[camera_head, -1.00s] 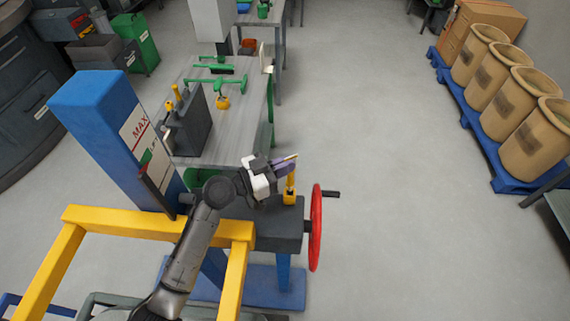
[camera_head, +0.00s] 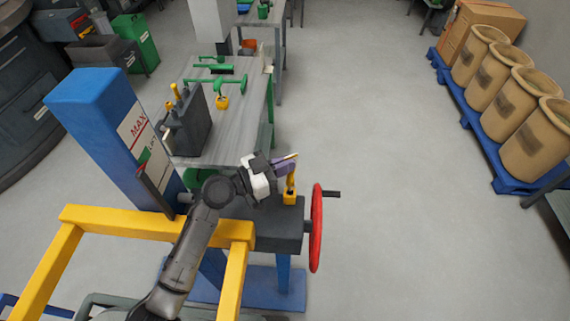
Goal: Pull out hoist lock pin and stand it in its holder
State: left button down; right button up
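A yellow upright pin (camera_head: 291,184) stands in a yellow block on the dark grey hoist housing (camera_head: 276,236), beside the red handwheel (camera_head: 316,228). My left gripper (camera_head: 287,167) is at the top of the pin, its purple fingers overlapping the pin's upper end. A thin orange-tan strip shows just above the fingers. I cannot tell whether the fingers are closed on the pin. My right gripper is not in view. Which fixture is the pin's holder is not clear; a dark grey block (camera_head: 188,124) with yellow pieces on top stands on the workbench.
A blue column (camera_head: 104,124) marked MAX and a yellow frame (camera_head: 150,225) stand left of the hoist. The grey workbench (camera_head: 240,135) behind carries green parts and a small yellow piece (camera_head: 222,102). Bins on a blue pallet (camera_head: 492,160) stand right. The floor between is clear.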

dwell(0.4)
pick_arm(q)
jog(key=shift+b, duration=0.4)
dwell(0.4)
jog(key=shift+b, duration=0.45)
dwell(0.3)
jog(key=shift+f+b, duration=0.55)
jog(key=shift+b, duration=0.05)
jog(key=shift+f+b, duration=0.85)
jog(key=shift+b, duration=0.15)
jog(key=shift+f+b, duration=1.05)
jog(key=shift+b, duration=0.05)
jog(key=c, duration=1.3)
grip_release()
jog(key=shift+r, duration=0.15)
